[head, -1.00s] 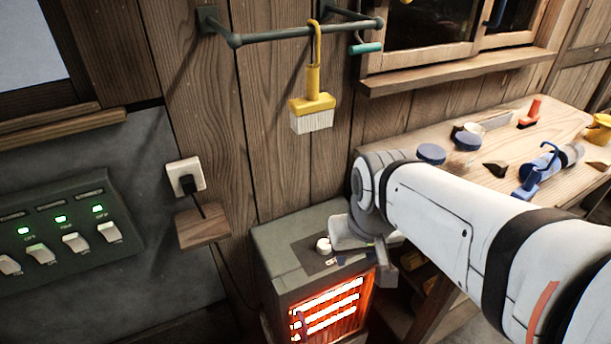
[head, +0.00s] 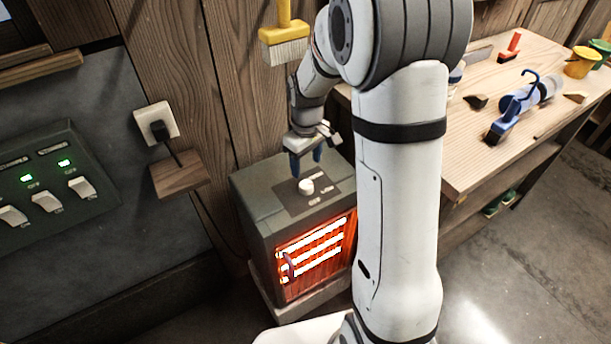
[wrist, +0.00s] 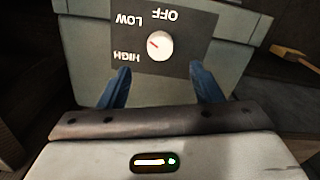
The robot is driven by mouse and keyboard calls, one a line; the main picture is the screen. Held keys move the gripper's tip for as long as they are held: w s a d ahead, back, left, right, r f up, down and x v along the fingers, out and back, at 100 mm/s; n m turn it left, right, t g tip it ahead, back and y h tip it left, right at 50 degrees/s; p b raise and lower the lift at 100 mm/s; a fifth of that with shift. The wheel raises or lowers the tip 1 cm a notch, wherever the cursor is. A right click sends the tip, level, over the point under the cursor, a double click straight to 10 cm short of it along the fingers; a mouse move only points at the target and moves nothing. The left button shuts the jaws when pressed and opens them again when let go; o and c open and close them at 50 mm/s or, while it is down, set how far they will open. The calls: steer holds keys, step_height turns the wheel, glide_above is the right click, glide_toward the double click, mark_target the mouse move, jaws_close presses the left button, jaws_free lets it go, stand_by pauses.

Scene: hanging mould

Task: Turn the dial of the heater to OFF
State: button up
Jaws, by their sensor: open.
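The grey-green heater (head: 262,205) stands on the floor by the wall, its front bars glowing orange. Its white dial (head: 306,186) sits on a dark plate on top. In the wrist view the dial (wrist: 160,46) shows a short red mark pointing left and slightly up, between the upside-down words LOW and HIGH; OFF is at the upper right. My gripper (head: 306,161) is open and empty, just behind and above the dial in the head view. In the wrist view its two blue fingers (wrist: 160,70) stand apart, with the dial beyond their tips and nothing between them.
A wall socket (head: 156,120) with a black plug and a small wooden shelf (head: 178,177) are left of the heater. A yellow brush (head: 284,40) hangs above. A workbench (head: 470,150) with tools stands right. A switch panel (head: 60,180) is far left.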

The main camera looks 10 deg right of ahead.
mark_target(306, 184)
step_height(306, 184, down, 8)
steer(key=shift+w+f, duration=0.1)
steer(key=shift+w, duration=0.05)
stand_by(0.3)
steer(key=shift+c, duration=0.6)
